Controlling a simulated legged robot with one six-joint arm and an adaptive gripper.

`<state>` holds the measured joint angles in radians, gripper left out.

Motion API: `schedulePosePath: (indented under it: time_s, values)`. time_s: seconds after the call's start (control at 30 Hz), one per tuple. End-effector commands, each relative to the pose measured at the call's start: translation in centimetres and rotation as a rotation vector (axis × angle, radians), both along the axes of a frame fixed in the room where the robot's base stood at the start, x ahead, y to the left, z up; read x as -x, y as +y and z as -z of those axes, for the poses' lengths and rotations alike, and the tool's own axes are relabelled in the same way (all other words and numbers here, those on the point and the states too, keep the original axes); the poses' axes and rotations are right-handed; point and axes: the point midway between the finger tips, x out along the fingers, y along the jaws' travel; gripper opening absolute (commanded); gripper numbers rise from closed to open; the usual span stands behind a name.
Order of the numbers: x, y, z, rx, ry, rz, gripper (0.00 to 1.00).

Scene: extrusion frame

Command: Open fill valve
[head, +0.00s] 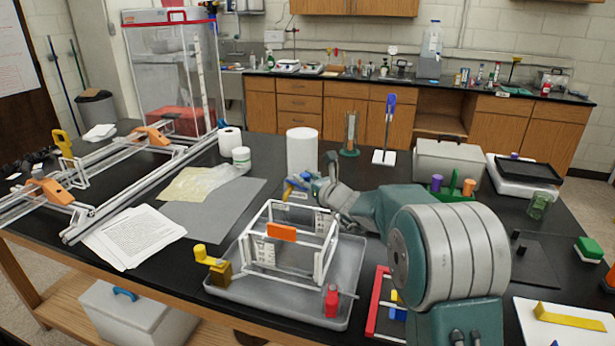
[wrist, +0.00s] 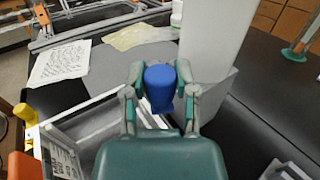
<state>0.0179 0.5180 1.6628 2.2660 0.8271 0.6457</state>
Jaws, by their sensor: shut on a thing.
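A blue knob (wrist: 159,84), which looks like a valve handle, sits between the fingers of my gripper (wrist: 160,88) in the wrist view. The fingers are shut on it from both sides. In the head view my gripper (head: 312,184) is at the far top edge of a white extrusion frame (head: 330,250), with the blue knob (head: 297,181) partly hidden by the fingers. The frame stands in a grey tray (head: 225,287). A yellow-knobbed valve (head: 212,262) stands at the tray's left, and a red valve (head: 331,300) is at its front right. I cannot tell how far the blue knob is turned.
A white cylinder (head: 302,152) stands close behind my gripper. An orange block (head: 281,230) is on the frame's front. Papers (head: 132,237) and a grey mat (head: 220,205) lie to the left. A red bracket (head: 377,300) lies to the right of the tray.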

Motion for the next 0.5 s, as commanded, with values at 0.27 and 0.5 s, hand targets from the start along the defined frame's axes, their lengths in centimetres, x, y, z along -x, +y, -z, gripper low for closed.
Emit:
schedulePosePath:
  time_s: [0.27,0.5]
  values:
    - [0.52,0.90,-0.06,0.001,-0.001,0.140,0.00]
    - [0.69,1.21,-0.08,0.000,-0.003,0.219,0.00]
